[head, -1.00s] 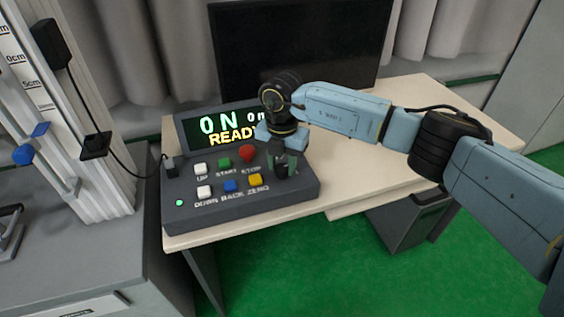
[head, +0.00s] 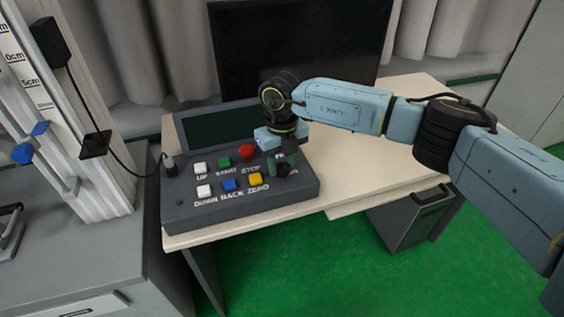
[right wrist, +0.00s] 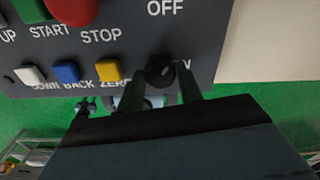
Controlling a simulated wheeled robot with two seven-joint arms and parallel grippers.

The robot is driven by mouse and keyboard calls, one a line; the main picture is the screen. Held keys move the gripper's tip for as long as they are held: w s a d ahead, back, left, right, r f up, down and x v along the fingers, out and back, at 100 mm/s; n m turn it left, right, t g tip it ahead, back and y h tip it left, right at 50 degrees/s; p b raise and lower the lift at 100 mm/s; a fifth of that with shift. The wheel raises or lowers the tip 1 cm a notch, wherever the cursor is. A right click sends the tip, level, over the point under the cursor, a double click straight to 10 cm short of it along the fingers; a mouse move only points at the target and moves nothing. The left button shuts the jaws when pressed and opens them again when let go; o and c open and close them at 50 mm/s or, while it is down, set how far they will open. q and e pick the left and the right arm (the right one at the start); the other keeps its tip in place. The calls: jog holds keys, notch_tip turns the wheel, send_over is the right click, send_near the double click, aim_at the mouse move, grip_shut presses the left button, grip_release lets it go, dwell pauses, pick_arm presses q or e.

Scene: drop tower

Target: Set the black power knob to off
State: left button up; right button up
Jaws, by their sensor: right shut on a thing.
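The black power knob (right wrist: 158,71) sits at the right end of the grey control box (head: 240,213), between my fingers in the right wrist view. A pale mark shows on it, but its exact pointing is hard to read. The word OFF stands above it; the lettering to its right is partly covered by a finger. My right gripper (head: 282,167) reaches down over the box from the right and is shut on the knob (right wrist: 162,80). In the head view the gripper hides most of the knob. The box's display (head: 221,131) is dark. My left gripper is not in view.
White, green, red, blue and yellow buttons lie left of the knob; the red STOP button (head: 246,151) is close to my gripper. A dark monitor (head: 300,45) stands behind. The wooden table (head: 390,162) is clear on the right. A ruled column (head: 90,150) stands at left.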

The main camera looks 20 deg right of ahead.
jog(key=n, duration=0.2)
jog(key=shift+n, duration=0.4)
jog(key=shift+n+b, duration=0.35)
jog(key=shift+n, duration=1.45)
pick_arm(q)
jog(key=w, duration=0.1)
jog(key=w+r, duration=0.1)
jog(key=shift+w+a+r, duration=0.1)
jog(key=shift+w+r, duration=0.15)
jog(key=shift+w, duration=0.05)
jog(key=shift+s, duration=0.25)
pick_arm(e)
jog(key=shift+n, duration=0.3)
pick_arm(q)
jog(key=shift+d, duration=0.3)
